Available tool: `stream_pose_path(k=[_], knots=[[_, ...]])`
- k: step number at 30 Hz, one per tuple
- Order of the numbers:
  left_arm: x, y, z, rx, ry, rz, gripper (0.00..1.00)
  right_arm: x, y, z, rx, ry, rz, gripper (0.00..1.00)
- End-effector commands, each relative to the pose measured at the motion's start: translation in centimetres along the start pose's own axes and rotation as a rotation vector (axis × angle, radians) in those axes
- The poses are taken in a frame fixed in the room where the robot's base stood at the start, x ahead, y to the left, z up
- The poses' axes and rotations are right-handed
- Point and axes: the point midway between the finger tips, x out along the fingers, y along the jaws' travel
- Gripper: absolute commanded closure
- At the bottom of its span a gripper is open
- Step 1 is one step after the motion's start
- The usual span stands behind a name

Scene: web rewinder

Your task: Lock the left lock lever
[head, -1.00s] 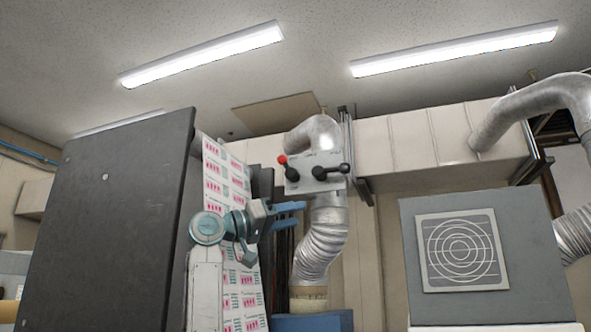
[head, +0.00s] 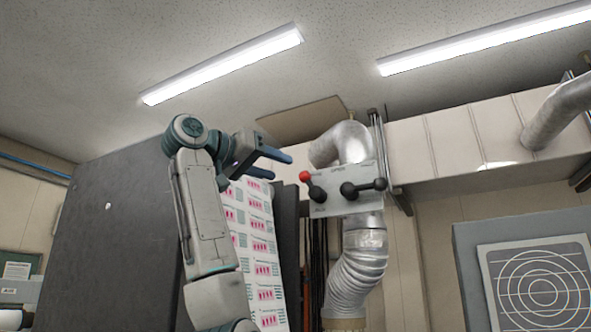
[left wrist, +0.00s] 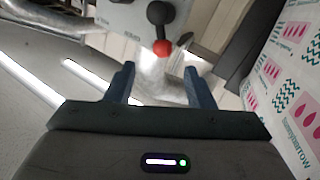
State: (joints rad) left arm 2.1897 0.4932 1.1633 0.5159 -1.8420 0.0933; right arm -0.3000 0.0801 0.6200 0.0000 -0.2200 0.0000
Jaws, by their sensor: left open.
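The grey valve panel (head: 335,203) carries two levers. The left lock lever has a black pivot and arm with a red knob (head: 305,176), tilted up and to the left. The right lever (head: 365,187) is black and lies nearly level, its knob at the right. My left gripper (head: 281,167) is open and empty, just left of the red knob at about its height. In the left wrist view, the red knob (left wrist: 162,47) shows ahead of and between the open fingers (left wrist: 160,80), apart from them. My right gripper is not in view.
A printed web (head: 255,240) and a large dark machine panel (head: 110,230) stand left of the valve panel. A silver duct (head: 357,275) runs behind and below it. A grey box with a round grille (head: 540,290) is at the right.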

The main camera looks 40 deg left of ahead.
Motion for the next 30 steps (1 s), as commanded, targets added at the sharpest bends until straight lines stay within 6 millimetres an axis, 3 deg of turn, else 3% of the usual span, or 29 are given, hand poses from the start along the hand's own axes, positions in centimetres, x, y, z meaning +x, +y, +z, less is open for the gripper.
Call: stream_pose_path(k=[1,6,12,24,26,30], knots=[[1.1,0.1,-0.5,-0.001,-0.003,-0.001,0.51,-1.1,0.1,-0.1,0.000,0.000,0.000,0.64],[4.4,0.1,-0.5,-0.001,-0.002,-0.001,0.51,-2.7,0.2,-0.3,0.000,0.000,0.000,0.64],[7.0,0.0,-0.3,-0.001,-0.001,0.000,0.51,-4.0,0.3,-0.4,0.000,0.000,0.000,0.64],[7.9,-0.1,0.0,-0.001,0.002,0.001,0.51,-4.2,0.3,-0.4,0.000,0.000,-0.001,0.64],[7.9,-0.1,0.0,-0.001,0.002,0.000,0.59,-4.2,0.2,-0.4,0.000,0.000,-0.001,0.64],[7.9,-0.1,-0.1,-0.001,0.001,0.000,0.87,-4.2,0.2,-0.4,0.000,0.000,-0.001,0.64]])
